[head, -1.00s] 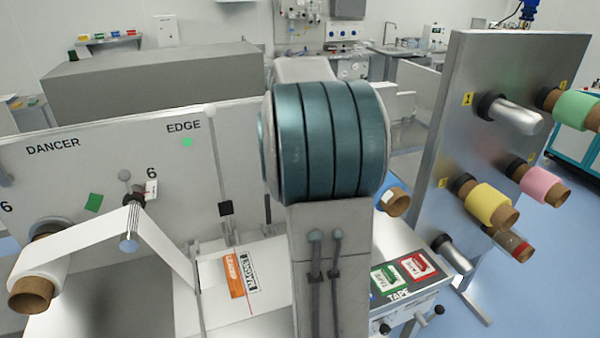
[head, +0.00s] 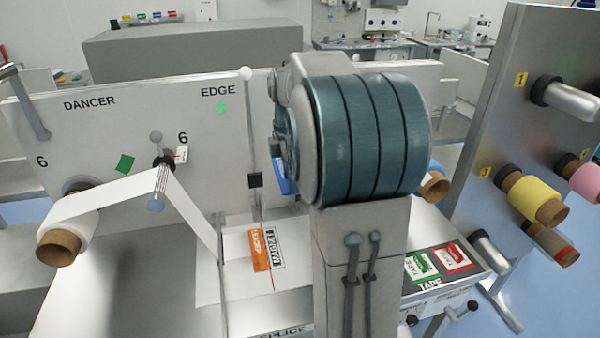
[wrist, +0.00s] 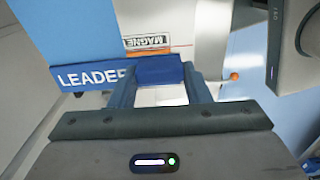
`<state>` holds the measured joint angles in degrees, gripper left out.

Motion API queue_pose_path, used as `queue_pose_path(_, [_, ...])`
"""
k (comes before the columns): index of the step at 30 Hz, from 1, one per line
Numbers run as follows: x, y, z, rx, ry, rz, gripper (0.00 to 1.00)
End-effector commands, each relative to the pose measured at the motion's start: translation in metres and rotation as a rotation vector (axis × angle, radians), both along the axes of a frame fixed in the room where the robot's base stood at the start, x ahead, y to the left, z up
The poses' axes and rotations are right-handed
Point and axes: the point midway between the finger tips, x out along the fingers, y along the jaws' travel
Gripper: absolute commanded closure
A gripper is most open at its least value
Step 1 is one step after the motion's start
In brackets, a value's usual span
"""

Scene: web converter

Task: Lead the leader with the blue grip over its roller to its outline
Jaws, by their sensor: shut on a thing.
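In the wrist view my gripper (wrist: 160,90) is shut on a dark blue grip (wrist: 159,70). The grip continues to the left as a dark blue bar marked LEADER, and a lighter blue sheet (wrist: 75,30), apparently the leader, spreads beyond it. In the head view my arm hides the gripper; a small blue patch (head: 280,175) shows just left of the arm, perhaps part of the leader. A blue roll (head: 435,181) on a brown core shows partly right of the arm. Which roller and outline belong to this leader I cannot tell.
A white web (head: 110,200) runs from a roll at left over a small roller (head: 162,180) down to the splice table (head: 240,295). A panel (head: 485,130) with coloured rolls stands at right.

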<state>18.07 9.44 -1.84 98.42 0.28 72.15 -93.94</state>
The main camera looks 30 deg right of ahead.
Motion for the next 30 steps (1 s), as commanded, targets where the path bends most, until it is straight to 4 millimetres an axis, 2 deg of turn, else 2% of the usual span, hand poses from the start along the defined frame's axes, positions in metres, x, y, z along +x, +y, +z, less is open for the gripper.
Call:
queue_pose_path(5, [0.003, 0.012, -0.016, 0.0, -0.001, 0.001, 0.82])
queue_pose_path(30, [0.007, 0.024, -0.1, 0.0, 0.0, 0.001, 0.82])
